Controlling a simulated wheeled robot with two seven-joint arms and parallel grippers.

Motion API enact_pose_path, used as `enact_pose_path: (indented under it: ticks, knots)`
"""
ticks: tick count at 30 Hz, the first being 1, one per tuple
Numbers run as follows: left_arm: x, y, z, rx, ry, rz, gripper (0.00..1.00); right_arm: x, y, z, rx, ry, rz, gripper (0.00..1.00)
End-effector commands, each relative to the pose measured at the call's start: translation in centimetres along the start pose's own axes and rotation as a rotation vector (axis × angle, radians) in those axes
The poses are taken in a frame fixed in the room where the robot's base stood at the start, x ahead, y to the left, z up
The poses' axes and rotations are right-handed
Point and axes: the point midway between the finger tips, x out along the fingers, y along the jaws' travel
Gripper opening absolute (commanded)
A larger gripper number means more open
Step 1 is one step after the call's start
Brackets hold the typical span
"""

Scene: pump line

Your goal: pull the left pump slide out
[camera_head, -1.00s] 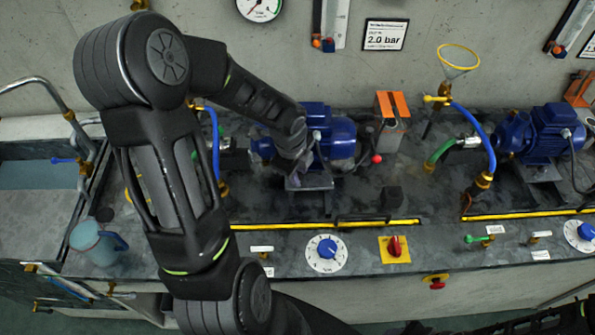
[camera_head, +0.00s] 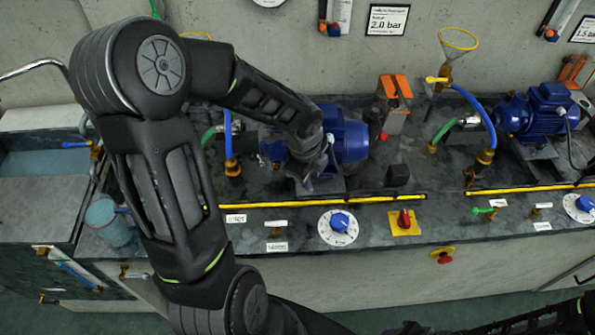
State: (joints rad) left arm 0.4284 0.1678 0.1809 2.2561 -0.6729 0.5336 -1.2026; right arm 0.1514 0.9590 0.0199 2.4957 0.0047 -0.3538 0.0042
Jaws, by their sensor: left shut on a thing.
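The left pump (camera_head: 343,137) is a blue motor on a dark slide (camera_head: 325,187) on the grey bench. It sits close to the yellow-edged front rail. My left arm reaches over the bench from the left. Its gripper (camera_head: 316,168) is at the pump's front left side, low over the slide. The gripper is shut on a part of the slide; its fingers and the gripped part are mostly hidden by the wrist. My right gripper is not in view.
A second blue pump (camera_head: 540,110) stands at right. A blue-knobbed dial (camera_head: 338,226) and a red switch on a yellow plate (camera_head: 405,222) lie in front. A black block (camera_head: 398,175) is right of the slide. A blue jug (camera_head: 108,220) stands at left.

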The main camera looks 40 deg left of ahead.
Motion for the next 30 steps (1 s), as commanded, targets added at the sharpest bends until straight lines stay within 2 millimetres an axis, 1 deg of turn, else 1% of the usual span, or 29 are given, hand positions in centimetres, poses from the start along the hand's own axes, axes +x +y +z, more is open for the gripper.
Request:
enact_pose_path:
  ticks: [1,4,12,13,18,21,30]
  knots:
    - [-0.16,0.45,0.35,-0.006,-0.01,0.002,0.0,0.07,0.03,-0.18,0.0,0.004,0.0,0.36]
    - [-0.32,0.89,0.15,-0.008,-0.011,0.002,0.0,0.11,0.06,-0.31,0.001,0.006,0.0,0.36]
    - [-0.23,1.18,-0.04,-0.008,-0.008,0.008,0.0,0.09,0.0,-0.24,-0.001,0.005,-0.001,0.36]
    - [-0.22,1.21,-0.04,-0.008,-0.008,0.009,0.25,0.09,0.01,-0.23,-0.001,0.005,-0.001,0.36]
    - [-0.25,1.11,0.01,-0.008,-0.008,0.006,0.39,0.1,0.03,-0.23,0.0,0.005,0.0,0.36]
    - [-0.29,1.01,0.05,-0.008,-0.009,0.003,0.45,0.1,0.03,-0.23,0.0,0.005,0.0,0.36]
    - [-0.69,0.82,0.11,-0.009,-0.01,-0.001,0.45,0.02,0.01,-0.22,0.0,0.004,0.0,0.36]
